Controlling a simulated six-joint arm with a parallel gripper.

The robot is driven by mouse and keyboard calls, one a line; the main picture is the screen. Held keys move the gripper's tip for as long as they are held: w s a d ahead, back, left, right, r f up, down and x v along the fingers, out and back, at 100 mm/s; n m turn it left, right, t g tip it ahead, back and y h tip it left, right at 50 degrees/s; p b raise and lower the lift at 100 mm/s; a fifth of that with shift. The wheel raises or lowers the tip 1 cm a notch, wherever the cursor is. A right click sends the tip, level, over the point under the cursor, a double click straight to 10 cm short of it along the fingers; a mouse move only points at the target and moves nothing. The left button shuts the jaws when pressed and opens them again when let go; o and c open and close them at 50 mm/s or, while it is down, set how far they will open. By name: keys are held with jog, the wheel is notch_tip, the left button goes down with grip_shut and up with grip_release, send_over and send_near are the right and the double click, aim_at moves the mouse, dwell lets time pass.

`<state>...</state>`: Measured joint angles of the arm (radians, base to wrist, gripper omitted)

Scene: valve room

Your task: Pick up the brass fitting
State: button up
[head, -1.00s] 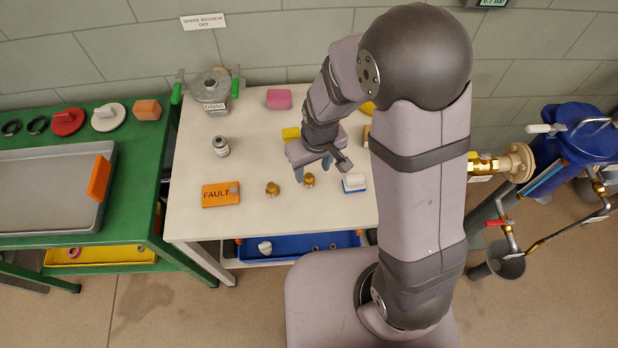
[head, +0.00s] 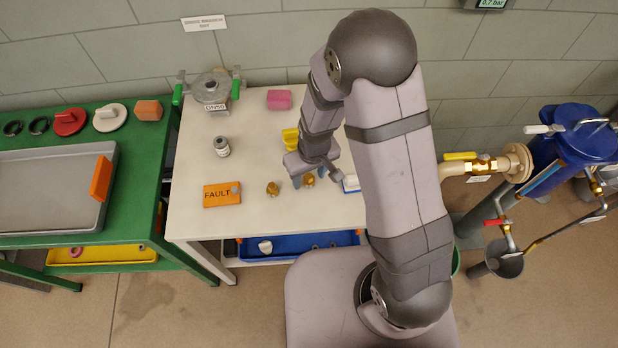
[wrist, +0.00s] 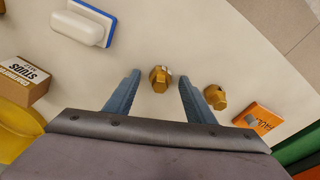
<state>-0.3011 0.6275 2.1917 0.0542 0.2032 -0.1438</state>
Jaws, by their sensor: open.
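Two small golden brass fittings stand on the cream table (head: 245,222). The right one (head: 309,181) shows in the wrist view between my fingers, as a hex-shaped brass piece (wrist: 160,78). The left one (head: 273,188) shows in the wrist view just outside my fingers, as another brass piece (wrist: 215,97). My gripper (head: 308,179) is open, pointing down at the right fitting, with one blue finger on each side of it in the wrist view (wrist: 159,77). No contact shows; how far the fingertips are above the table is hard to tell.
An orange FAULT tag (head: 221,195) lies left of the fittings. A white-and-blue block (head: 351,183) is close to my gripper's right. Yellow pieces (head: 290,138) and a carton marked STUDS (wrist: 22,80) are nearby. A small jar (head: 222,147) and pink block (head: 279,99) stand farther off.

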aim_at(309, 176)
jog(key=shift+c, duration=0.6)
jog(key=c, duration=1)
jog(key=shift+r, duration=0.2)
jog(key=shift+c, duration=0.2)
jog(key=shift+r+b, duration=0.4)
jog(key=shift+r, duration=4.45)
